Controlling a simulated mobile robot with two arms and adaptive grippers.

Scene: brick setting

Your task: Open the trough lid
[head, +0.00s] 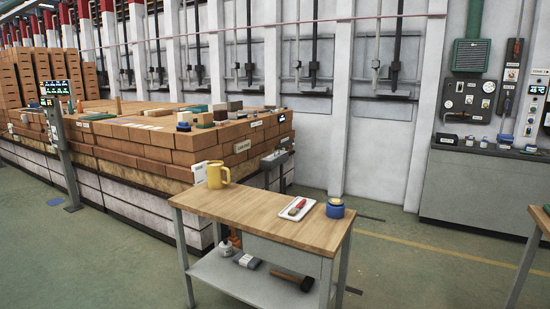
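I cannot clearly make out a trough or its lid in the head view. A small grey box-like fixture (274,159) stands on a post at the near corner of the brick stack, but I cannot tell whether it is a trough or has a lid. Neither of my grippers is in view.
The brick stack (190,146) fills the left. A grey counter (475,190) stands at right. Green floor (410,270) is clear between.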

